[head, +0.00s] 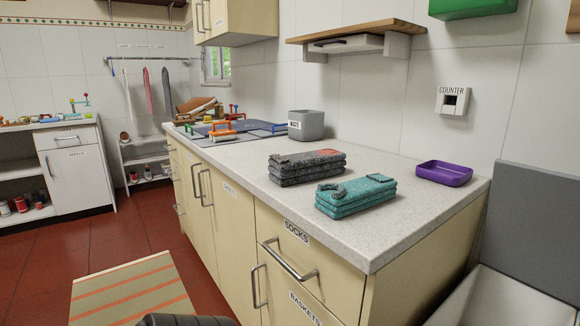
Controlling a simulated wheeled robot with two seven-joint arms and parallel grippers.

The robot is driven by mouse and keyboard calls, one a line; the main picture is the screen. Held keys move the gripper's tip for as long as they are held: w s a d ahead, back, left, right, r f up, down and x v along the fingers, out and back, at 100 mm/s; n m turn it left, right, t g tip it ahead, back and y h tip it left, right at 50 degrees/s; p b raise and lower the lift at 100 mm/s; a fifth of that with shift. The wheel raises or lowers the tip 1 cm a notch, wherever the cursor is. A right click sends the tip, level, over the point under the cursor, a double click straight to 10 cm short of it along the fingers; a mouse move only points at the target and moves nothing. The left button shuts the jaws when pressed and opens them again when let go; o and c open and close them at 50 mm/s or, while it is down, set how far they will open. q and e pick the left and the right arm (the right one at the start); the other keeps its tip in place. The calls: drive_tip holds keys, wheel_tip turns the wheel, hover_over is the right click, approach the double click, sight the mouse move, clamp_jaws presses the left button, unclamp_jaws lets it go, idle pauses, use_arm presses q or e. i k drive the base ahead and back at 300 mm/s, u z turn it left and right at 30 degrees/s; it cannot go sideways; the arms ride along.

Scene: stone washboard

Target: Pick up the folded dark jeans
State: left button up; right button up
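A dark grey folded garment (300,170), the darker of two folded stacks, lies on the speckled counter (240,172). It shows several layers and a reddish patch on top, and looks like the folded dark jeans. A teal folded garment (356,197) lies just in front and to the right of it, with little space between them.
A purple tray (444,174) sits at the counter's right end. A grey bin (307,125) stands further back by the wall. A wooden shelf (355,32) hangs above the counter. Drawer handles (290,262) stick out in front. A striped rug (130,292) lies on the floor.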

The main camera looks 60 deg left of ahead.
sight(288, 169)
drive_tip(key=u, duration=1.3)
drive_tip(key=k, duration=0.4)
drive_tip(key=u, duration=0.5)
drive_tip(key=i, duration=0.5)
